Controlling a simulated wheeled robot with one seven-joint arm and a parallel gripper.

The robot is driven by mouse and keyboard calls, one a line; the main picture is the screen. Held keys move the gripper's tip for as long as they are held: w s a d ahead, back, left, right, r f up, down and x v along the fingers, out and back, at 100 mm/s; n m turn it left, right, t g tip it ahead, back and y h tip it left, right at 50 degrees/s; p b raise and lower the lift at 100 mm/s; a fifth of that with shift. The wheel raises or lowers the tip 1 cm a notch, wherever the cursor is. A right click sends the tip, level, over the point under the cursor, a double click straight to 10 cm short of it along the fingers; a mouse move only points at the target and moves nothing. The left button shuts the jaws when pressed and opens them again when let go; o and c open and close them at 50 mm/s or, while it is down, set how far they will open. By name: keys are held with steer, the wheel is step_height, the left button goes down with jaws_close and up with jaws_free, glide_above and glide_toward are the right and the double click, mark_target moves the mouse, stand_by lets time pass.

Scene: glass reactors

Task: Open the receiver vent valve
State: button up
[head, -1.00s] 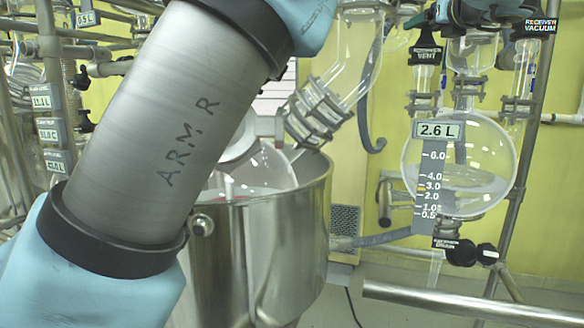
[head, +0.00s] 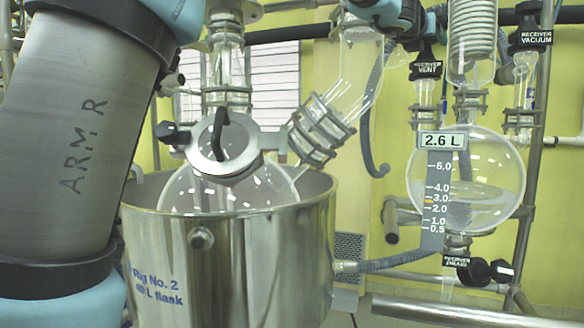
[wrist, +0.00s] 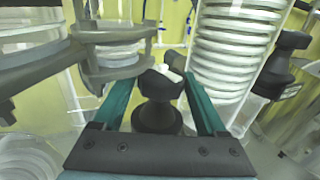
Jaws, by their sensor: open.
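The receiver vent valve is a black knob labelled RECEIVER VENT (head: 426,69), upright on a glass neck left of the coil, above the round receiver flask (head: 465,185). In the wrist view, a black knob, which I take to be this valve (wrist: 158,115), stands between the two teal fingers of my gripper (wrist: 158,80). The fingers are apart, one on each side of it. I cannot tell whether either touches it. In the head view, part of my gripper (head: 398,14) shows at the top edge, just above and left of the vent. Its fingertips are not clear there.
The glass coil (wrist: 235,45) stands close right of my gripper, with the receiver vacuum valve (head: 530,38) beyond it. A clamped glass joint (wrist: 115,50) is close on the left. A steel vessel (head: 230,260) with glassware stands lower left, and a drain valve (head: 470,263) is below the flask.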

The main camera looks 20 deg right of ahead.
steer(key=shift+w+m+g+h, duration=0.1)
steer(key=shift+m+g+h, duration=0.2)
steer(key=shift+m+g, duration=0.15)
